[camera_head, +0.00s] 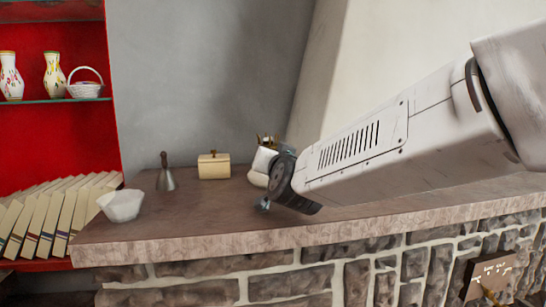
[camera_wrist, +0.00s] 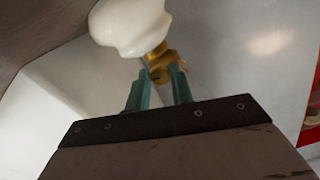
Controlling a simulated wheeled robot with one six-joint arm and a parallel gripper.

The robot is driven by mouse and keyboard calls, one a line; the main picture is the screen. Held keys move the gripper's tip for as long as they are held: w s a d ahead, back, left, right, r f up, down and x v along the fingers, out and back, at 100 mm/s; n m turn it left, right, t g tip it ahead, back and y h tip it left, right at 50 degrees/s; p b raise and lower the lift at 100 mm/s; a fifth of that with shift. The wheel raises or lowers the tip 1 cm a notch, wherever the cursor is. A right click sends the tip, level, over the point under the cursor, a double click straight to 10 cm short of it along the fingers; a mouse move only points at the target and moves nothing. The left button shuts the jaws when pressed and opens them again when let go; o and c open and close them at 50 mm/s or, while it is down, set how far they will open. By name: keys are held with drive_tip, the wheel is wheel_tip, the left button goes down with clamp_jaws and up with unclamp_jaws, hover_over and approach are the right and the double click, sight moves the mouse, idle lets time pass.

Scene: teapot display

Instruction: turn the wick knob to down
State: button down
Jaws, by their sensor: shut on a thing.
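The wick knob (camera_wrist: 157,73) is a small brass part in the wrist view, attached to a larger brass fitting (camera_wrist: 155,54) beside a white, rounded lamp body (camera_wrist: 130,22). My gripper (camera_wrist: 160,78) has two teal fingers, shut on the knob from either side. The fingers partly cover the knob, so its turn angle cannot be read. In the head view the white lamp (camera_head: 263,161) with brass at its top stands on the stone ledge, partly behind my wrist.
On the stone ledge (camera_head: 190,235) stand a cream box (camera_head: 214,166), a dark-handled bell (camera_head: 165,180) and a white bowl (camera_head: 121,205), all left of the lamp. Books (camera_head: 50,215) and a red shelf with vases are farther left. The ledge front is clear.

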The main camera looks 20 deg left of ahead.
drive_tip(key=shift+f, duration=0.1)
drive_tip(key=c, duration=1.2)
unclamp_jaws()
drive_tip(key=shift+c, duration=0.2)
drive_tip(key=v, duration=0.8)
drive_tip(key=shift+w, duration=0.1)
